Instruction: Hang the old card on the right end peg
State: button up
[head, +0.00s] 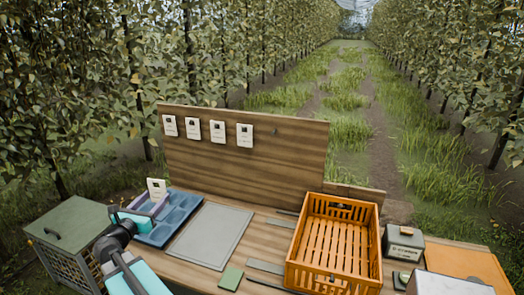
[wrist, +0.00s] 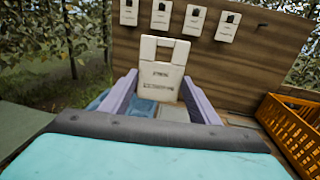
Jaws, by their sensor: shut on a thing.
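My gripper (head: 150,204) is shut on a white card (head: 157,188), held upright above the blue tray at the left of the bench. In the wrist view the card (wrist: 160,72) stands between the two pale purple fingers, with a slot at its top and dark print too blurred to read. The wooden backboard (head: 240,165) carries several white cards (head: 192,130) in a row. At the right end of that row, a bare peg (head: 275,131) sticks out. My gripper is well to the left of this peg, lower and nearer.
A blue compartment tray (head: 178,222) lies beneath my gripper, with a grey mat (head: 211,236) to its right. An orange crate (head: 335,245) stands right of centre. A green box (head: 72,235) is at the left. The air before the backboard is clear.

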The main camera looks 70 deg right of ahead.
jog(key=s+d+r+m+g+p, duration=0.1)
jog(key=s+d+r+g, duration=0.1)
jog(key=s+d, duration=0.7)
jog(key=s+d+r+m+g+p, duration=0.1)
jog(key=s+d+r, duration=0.4)
jog(key=s+d, duration=0.5)
jog(key=s+d+r+m+g+p, duration=0.2)
jog(key=s+d+r+g, duration=0.2)
jog(key=s+d, duration=0.6)
jog(key=shift+s+m, duration=0.3)
jog(key=shift+s, duration=0.15)
jog(key=shift+d, duration=0.2)
jog(key=w+x, duration=0.1)
jog(key=x, duration=0.7)
jog(key=shift+w+d+f+b, duration=0.3)
jog(key=shift+w+f, duration=0.1)
jog(key=shift+w, duration=0.15)
jog(key=o, duration=1.1)
